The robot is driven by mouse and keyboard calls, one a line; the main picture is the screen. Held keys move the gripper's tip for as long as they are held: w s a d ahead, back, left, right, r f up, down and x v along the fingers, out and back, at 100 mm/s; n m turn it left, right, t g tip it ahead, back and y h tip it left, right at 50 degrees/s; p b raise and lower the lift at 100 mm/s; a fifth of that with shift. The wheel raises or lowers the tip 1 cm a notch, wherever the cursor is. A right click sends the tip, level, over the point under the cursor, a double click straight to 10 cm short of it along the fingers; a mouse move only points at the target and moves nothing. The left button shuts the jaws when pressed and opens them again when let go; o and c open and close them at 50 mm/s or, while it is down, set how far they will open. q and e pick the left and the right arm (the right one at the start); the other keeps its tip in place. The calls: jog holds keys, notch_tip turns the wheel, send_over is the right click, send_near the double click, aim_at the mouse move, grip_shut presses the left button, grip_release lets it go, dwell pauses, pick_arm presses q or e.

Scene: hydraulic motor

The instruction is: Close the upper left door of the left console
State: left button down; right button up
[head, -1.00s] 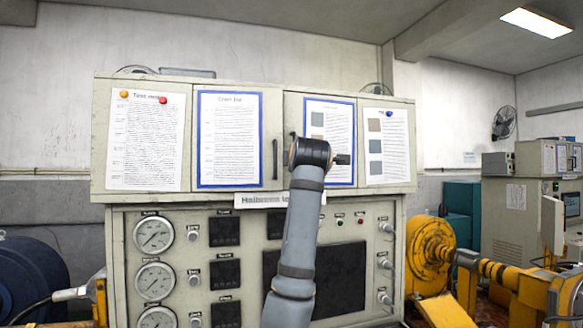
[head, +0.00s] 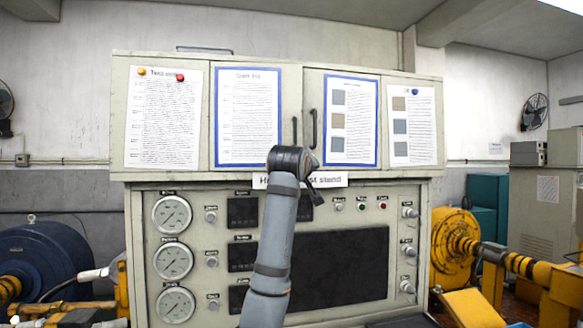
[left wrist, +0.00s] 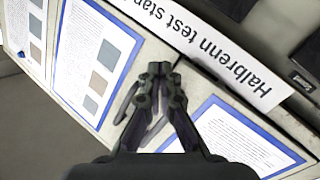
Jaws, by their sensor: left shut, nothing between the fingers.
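The console (head: 118,120) faces me, with two upper doors side by side in its middle. The upper left door (head: 287,90) carries a blue-framed sheet and a dark vertical handle (head: 294,130) at its right edge. It looks flush with the cabinet front; a small gap cannot be ruled out. The right door (head: 310,85) has its own handle (head: 314,128). My left gripper (head: 318,199) is in front of the name label, below the handles. In the left wrist view (left wrist: 160,70) its fingers are shut and empty, close to the door fronts. My right gripper is out of view.
The name label (head: 335,180) runs under the doors. Gauges (head: 173,214), knobs and a dark screen (head: 345,265) fill the lower panel. Yellow machinery (head: 455,245) stands at the right and a blue motor (head: 40,262) at the left.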

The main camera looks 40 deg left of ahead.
pick_arm(q)
jog(key=s+a+m+t+h+b, duration=0.15)
jog(key=s+m+h, duration=0.25)
jog(key=s+m, duration=0.75)
jog(key=s+a+m+t+h+b, duration=0.1)
jog(key=s+a+m+h, duration=0.2)
jog(key=m, duration=1.5)
jog(key=w+a+p, duration=0.2)
jog(key=w+p, duration=0.5)
jog(key=w, duration=0.5)
jog(key=shift+r+p, duration=0.2)
jog(key=shift+p, duration=0.2)
jog(key=shift+g, duration=0.25)
